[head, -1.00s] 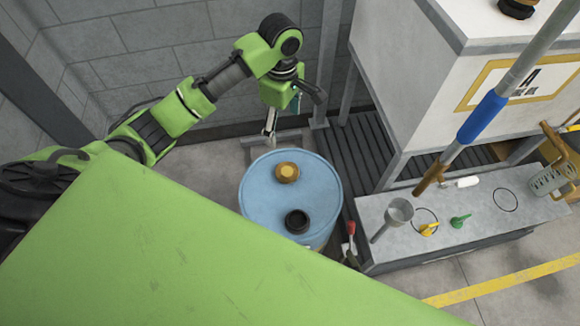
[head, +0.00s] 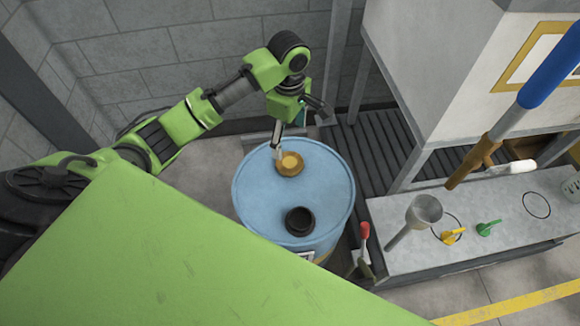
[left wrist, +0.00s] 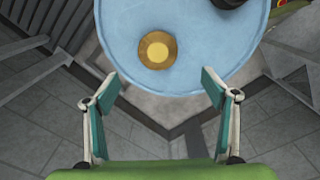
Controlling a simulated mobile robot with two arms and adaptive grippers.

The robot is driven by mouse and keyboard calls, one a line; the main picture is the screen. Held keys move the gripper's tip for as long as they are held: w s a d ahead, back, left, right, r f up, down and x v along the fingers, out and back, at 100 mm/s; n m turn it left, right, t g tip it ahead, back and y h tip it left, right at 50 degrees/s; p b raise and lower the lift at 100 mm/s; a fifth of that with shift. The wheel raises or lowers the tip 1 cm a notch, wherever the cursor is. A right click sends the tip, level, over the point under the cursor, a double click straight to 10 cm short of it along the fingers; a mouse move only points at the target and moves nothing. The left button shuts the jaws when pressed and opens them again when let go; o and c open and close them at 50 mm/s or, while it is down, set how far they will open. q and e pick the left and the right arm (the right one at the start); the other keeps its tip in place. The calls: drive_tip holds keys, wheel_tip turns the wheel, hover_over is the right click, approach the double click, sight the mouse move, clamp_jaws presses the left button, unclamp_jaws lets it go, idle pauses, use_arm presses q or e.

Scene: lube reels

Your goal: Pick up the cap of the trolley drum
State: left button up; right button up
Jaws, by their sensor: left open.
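The blue trolley drum (head: 262,205) stands beside the grey bench. On its top sits a round brass-yellow cap (head: 291,166) near the far edge, and a black round fitting (head: 299,221) nearer to me. In the left wrist view the cap (left wrist: 158,50) lies on the blue drum top (left wrist: 120,30), ahead of my fingers and apart from them. My left gripper (head: 279,151) is over the drum's far rim, close to the cap in the head view. Its two fingers are spread and empty in the left wrist view (left wrist: 162,88). My right gripper is not in view.
A grey bench (head: 470,255) to the right bears a metal funnel (head: 424,211), a yellow valve (head: 454,236) and a green valve (head: 489,229). A red-tipped lever (head: 365,231) stands beside the drum. A blue-gripped rod (head: 549,70) hangs at right. A block wall is behind.

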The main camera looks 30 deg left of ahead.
use_arm(q)
hover_over(289, 162)
drive_tip(key=f, duration=0.7)
drive_tip(key=shift+s+d, duration=0.15)
drive_tip(key=shift+s, duration=0.1)
drive_tip(key=shift+w+f, duration=0.15)
drive_tip(key=shift+f, duration=1.2)
drive_tip(key=shift+w+f, duration=0.1)
drive_tip(key=shift+f, duration=1.2)
drive_tip(key=c, duration=1.2)
